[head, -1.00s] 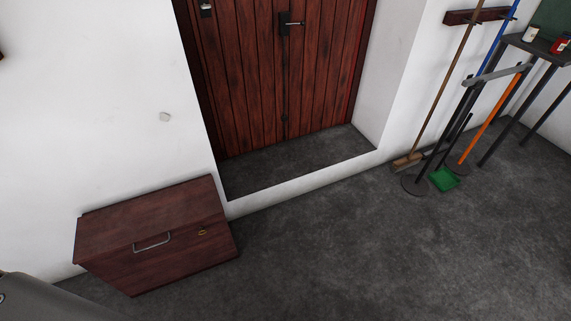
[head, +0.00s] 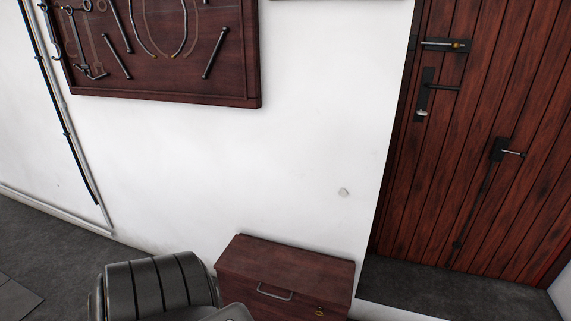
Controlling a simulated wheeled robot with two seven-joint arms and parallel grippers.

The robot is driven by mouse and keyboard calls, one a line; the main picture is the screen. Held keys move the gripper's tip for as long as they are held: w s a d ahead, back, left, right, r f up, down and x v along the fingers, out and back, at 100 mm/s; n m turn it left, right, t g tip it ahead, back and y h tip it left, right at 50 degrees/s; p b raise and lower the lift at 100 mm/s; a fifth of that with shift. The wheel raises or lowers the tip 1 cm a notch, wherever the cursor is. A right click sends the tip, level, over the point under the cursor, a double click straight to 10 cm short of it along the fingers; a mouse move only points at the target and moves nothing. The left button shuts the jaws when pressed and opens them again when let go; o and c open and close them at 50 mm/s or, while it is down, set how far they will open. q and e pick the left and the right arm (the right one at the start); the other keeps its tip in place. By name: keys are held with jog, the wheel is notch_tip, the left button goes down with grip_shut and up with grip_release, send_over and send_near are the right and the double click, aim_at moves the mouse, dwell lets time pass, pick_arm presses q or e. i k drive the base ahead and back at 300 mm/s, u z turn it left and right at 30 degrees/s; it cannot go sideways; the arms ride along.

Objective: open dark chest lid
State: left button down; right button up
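The dark reddish-brown wooden chest (head: 285,268) stands on the floor against the white wall, at the bottom middle of the head view. Its lid is shut. A metal handle (head: 274,293) and a small brass lock piece (head: 320,311) show on its front. The lower part of the chest is cut off by the frame edge. A grey arm part of mine covers its lower left corner. Neither of my grippers is in view.
A tool board (head: 160,50) with several wrenches hangs at the upper left. Pipes (head: 65,130) run along the left wall. Grey floor (head: 45,250) shows at the left.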

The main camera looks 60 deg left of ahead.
aim_at(325, 280)
jog(key=z, duration=0.9)
jog(key=i, duration=0.6)
jog(key=u, duration=2.1)
